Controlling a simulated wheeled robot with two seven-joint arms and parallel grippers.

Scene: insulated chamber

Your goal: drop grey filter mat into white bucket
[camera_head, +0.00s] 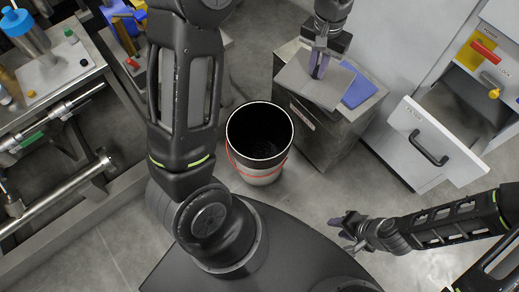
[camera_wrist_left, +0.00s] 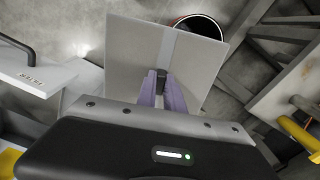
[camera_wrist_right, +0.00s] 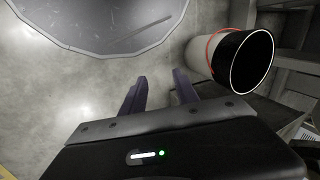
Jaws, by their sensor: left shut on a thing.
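The grey filter mat (camera_head: 302,84) is a flat, thin square at the upper middle of the head view, over the grey cabinet. My left gripper (camera_head: 319,66) is shut on it. In the left wrist view the mat (camera_wrist_left: 203,60) spreads out beyond the purple fingers of my left gripper (camera_wrist_left: 162,85). The white bucket (camera_head: 258,172) has a dark inside and a red band and stands on the floor, left of and below the mat. It shows partly behind the mat in the left wrist view. My right gripper (camera_head: 347,228) is low and empty; its fingers stand apart in the right wrist view (camera_wrist_right: 160,88).
A blue mat (camera_head: 360,90) lies on the grey cabinet (camera_head: 330,128). An open white drawer (camera_head: 425,145) juts out to the right. A bench with metal rails (camera_head: 60,120) lies at the left. Bare floor surrounds the bucket's lower right side.

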